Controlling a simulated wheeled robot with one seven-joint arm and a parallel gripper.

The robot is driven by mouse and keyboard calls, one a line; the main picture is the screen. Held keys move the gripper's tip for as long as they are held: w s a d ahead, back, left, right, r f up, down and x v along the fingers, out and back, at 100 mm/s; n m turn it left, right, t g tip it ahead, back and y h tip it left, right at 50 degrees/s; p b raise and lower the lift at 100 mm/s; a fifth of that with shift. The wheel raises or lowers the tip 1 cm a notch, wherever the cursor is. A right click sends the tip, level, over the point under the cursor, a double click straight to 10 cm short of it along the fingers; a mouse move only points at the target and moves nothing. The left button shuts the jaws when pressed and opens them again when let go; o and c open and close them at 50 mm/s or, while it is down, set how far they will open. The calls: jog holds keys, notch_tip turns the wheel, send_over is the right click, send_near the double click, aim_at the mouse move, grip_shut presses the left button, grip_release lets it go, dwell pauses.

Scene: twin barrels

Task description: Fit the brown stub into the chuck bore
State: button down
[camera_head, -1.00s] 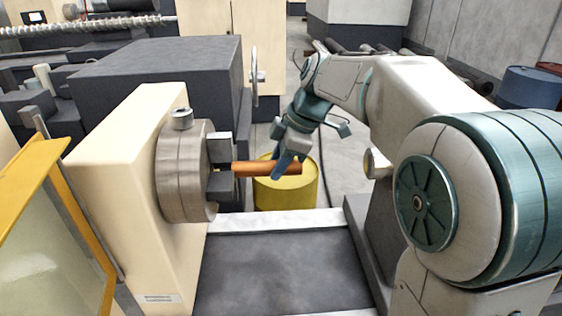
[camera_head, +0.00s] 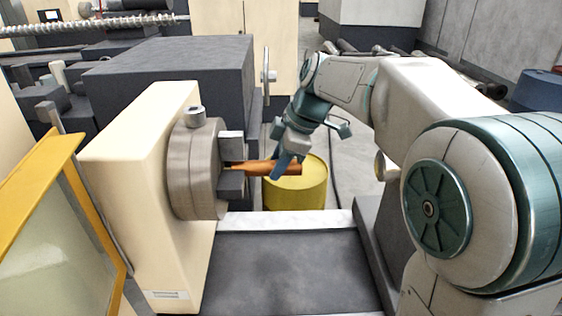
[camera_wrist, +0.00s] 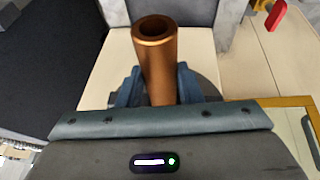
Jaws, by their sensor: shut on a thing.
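The brown stub (camera_head: 256,167) is a copper-brown tube, lying nearly level. My gripper (camera_head: 284,166) is shut on it near its right end. The stub's left end lies between the jaws of the steel chuck (camera_head: 192,172), which faces right on a cream headstock (camera_head: 140,170). The jaws partly hide that end, and I cannot tell whether it is in the bore. In the wrist view the stub (camera_wrist: 160,65) stands between my two blue fingers (camera_wrist: 158,88), its hollow end in sight. The bore is hidden.
A yellow barrel (camera_head: 300,190) stands behind the stub, and a blue barrel (camera_head: 540,92) at the far right. A dark machine block (camera_head: 170,80) is behind the headstock. A yellow-framed guard (camera_head: 50,210) stands at left. The dark bed (camera_head: 285,270) below is clear.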

aim_at(253, 163)
jog(key=shift+a+r, duration=0.1)
jog(key=shift+a, duration=2.5)
jog(key=c, duration=1.2)
grip_release()
jog(key=shift+o, duration=1.4)
jog(key=shift+s, duration=0.15)
jog(key=v, duration=1.3)
jog(key=shift+d+r, duration=0.25)
jog(key=shift+r, duration=0.1)
